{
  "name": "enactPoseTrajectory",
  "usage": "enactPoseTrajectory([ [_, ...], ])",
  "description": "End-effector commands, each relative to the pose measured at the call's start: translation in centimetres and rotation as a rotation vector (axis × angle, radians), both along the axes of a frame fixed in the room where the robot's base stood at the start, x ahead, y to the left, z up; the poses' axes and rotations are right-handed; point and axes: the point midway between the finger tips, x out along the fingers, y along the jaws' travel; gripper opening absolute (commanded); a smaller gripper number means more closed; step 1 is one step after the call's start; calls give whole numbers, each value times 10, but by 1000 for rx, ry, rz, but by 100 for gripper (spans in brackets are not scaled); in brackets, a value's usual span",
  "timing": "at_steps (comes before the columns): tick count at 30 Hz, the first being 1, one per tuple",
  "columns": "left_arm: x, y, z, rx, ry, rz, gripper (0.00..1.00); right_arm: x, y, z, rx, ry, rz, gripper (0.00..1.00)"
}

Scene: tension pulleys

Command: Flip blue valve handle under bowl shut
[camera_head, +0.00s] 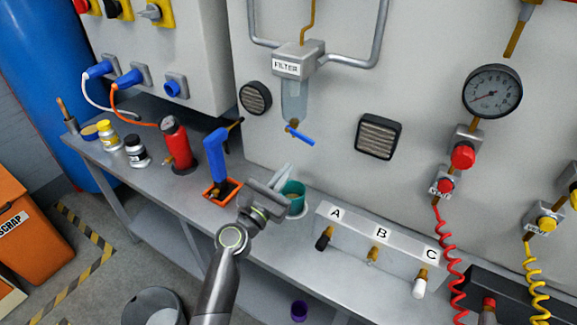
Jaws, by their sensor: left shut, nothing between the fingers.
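The blue valve handle (301,136) sits on a small brass valve under the clear bowl (294,101) of the filter unit (299,62). The handle points sideways, sloping down to the right from the valve. My right gripper is not in view.
Grey pipes (382,30) flank the filter, and two dark vents (378,137) are on the panel. On the bench stand a blue tool (216,155) in an orange tray, a red cylinder (176,145) and an A-B-C block (381,240). The panel face around the handle is clear.

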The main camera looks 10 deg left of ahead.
Motion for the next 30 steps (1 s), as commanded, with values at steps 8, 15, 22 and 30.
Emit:
enactPoseTrajectory([
  [8,-46,20,-13,2,-1,0,0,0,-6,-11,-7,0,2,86],
  [15,-60,26,-15,1,-1,-1,0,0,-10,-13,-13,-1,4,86],
  [22,-60,26,-14,1,-1,-1,0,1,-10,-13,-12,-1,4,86],
  [30,-61,26,-15,4,-1,-1,0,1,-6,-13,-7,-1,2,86],
])
